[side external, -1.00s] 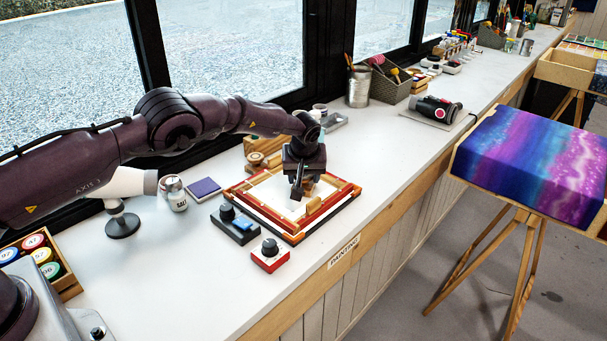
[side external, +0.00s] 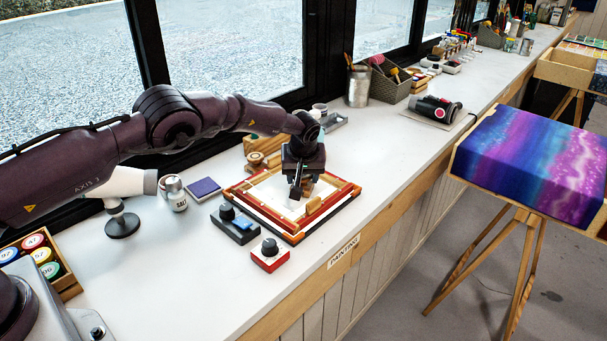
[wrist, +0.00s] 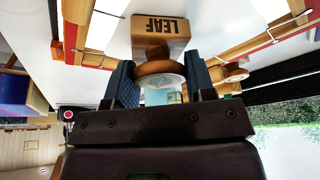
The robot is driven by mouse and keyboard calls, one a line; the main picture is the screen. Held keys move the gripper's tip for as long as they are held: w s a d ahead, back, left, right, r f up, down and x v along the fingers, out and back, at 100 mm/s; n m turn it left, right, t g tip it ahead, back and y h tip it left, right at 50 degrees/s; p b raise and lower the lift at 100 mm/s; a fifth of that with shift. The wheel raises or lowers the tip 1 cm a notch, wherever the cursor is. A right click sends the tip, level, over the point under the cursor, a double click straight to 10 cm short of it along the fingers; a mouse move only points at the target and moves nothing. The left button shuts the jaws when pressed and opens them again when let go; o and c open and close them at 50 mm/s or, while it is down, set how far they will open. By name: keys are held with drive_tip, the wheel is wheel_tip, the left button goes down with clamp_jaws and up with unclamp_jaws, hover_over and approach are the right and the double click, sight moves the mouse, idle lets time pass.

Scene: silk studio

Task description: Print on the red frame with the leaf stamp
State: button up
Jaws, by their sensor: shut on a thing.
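The red frame (side external: 268,224) lies on the white counter, with white cloth (side external: 268,193) stretched inside it. My gripper (side external: 296,196) is low over the inside of the frame. In the wrist view my gripper (wrist: 160,88) is shut on the round wooden handle of the leaf stamp (wrist: 158,40), whose block reads LEAF. The stamp's block is over the white cloth. Its printing face is hidden, and I cannot tell whether it touches the cloth. In the side view the gripper mostly hides the stamp.

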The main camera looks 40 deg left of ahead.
wheel_tip(320, 180, up, 7)
drive_tip(key=shift+w+f, duration=0.1)
drive_tip(key=shift+f, duration=0.1)
idle(0.7)
drive_tip(key=a, duration=0.2)
drive_tip(key=s+a+f, duration=0.1)
drive_tip(key=a, duration=0.3)
drive_tip(key=shift+s+a+f, duration=0.15)
drive_tip(key=shift+s+f, duration=0.05)
drive_tip(key=shift+f, duration=2.25)
drive_tip(key=shift+f, duration=0.5)
drive_tip(key=shift+s+f, duration=0.1)
drive_tip(key=shift+f, duration=0.2)
